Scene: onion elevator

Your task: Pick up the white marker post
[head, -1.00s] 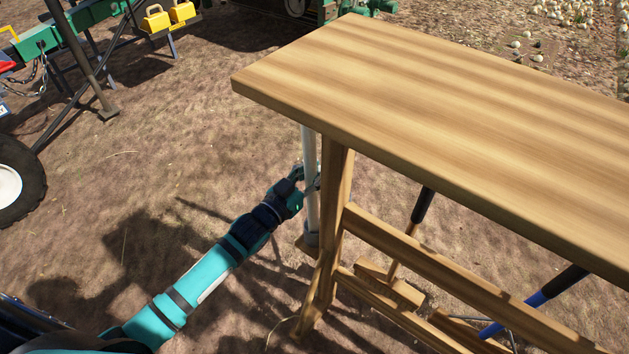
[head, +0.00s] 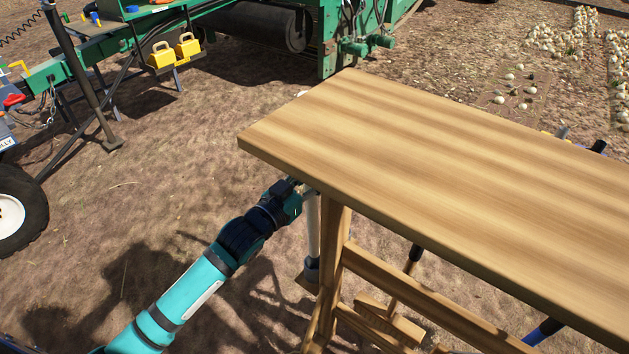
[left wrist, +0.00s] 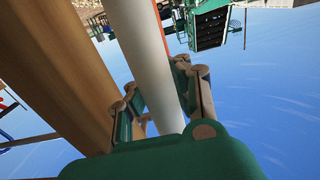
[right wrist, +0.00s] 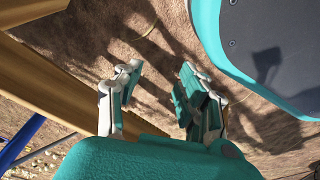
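The white marker post (head: 313,225) stands roughly upright beside the front-left leg of a wooden table. Its upper part is hidden by the tabletop in the head view, and its grey lower end (head: 312,268) shows near the ground. My left gripper (head: 304,186) is at the post, just under the tabletop's edge.
The wooden tabletop (head: 420,170) overhangs my left gripper; its leg (head: 333,240) is close beside the post. Long-handled tools (head: 414,258) are under the table. The soil at left is open.

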